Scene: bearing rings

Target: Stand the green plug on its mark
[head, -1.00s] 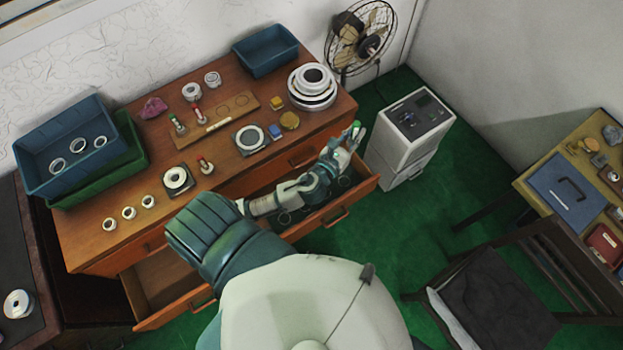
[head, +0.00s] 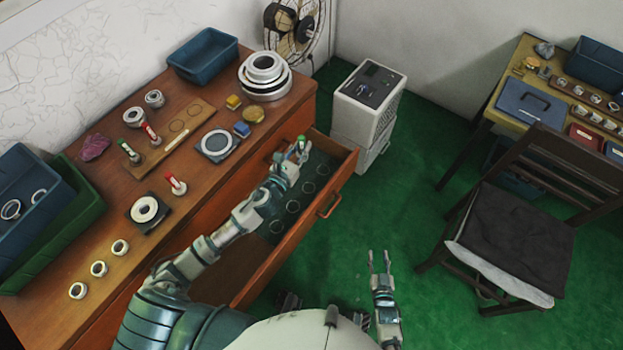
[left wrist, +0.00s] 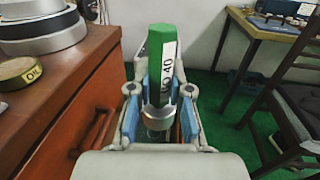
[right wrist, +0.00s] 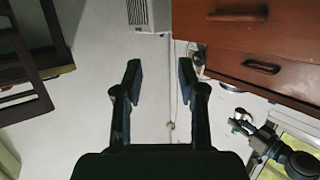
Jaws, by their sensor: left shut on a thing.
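My left gripper (head: 297,158) is shut on the green plug (head: 301,143). In the left wrist view the green plug (left wrist: 160,62) stands nearly upright between the fingers, with a green body, a white label and a metal lower part. It is held over the open drawer, beside the cabinet top. A wooden board (head: 160,150) on the cabinet top bears dark ring marks (head: 186,118). Another green-topped plug (head: 128,152) and a red-topped plug (head: 151,134) stand at its left part. My right gripper (head: 379,262) is open and empty over the green floor.
The open drawer (head: 335,180) holds a dark liner with several round outlines. A red-topped plug (head: 176,185), a bearing on a dark plate (head: 158,224), a yellow tin (head: 254,114) and stacked rings (head: 266,80) occupy the cabinet top. A chair (head: 520,215) stands right.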

